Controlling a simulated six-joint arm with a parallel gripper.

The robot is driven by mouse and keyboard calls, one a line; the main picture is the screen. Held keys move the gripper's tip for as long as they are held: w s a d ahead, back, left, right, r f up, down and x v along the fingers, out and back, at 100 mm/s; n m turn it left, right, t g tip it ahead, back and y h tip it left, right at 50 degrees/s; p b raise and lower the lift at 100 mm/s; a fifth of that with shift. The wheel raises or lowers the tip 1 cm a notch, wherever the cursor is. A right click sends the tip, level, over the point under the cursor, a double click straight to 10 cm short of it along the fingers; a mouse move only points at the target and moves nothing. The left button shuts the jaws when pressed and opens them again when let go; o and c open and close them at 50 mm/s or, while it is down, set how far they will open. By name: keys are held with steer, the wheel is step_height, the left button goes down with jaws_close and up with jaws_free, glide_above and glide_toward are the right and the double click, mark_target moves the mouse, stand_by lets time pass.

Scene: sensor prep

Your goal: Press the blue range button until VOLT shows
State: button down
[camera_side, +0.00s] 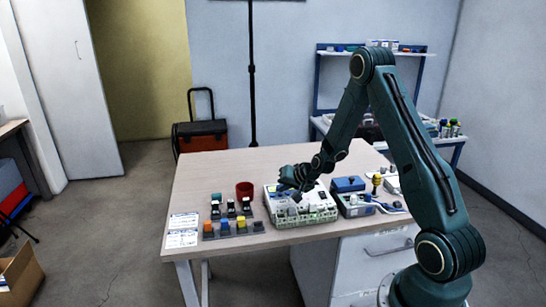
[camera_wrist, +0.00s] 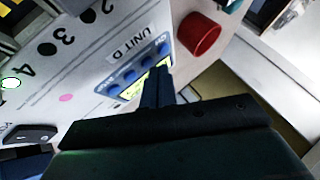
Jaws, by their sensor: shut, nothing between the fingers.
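The white unit (camera_side: 318,203) sits on the table in the side view, with my gripper (camera_side: 287,182) over its back left part. In the wrist view its panel (camera_wrist: 100,62) carries the label UNIT D. Beside the label is a blue-framed meter (camera_wrist: 117,87) with several dark blue buttons (camera_wrist: 129,76) and a yellow-green display (camera_wrist: 131,91). My gripper (camera_wrist: 159,72) is shut and empty, its fingertips over the meter's right part. They hide part of the display, and I cannot read its text. I cannot tell whether the fingertips touch a button.
A red cup (camera_side: 244,189) stands behind and left of the unit. A tray of coloured blocks (camera_side: 233,229) and printed sheets (camera_side: 182,230) lie to the left. A blue box (camera_side: 348,185) and cables are close on the right. The table's back left is clear.

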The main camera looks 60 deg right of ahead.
steer(key=shift+f, duration=0.4)
stand_by(0.8)
steer(key=shift+r, duration=0.8)
steer(key=shift+r, duration=0.1)
steer(key=shift+r, duration=2.45)
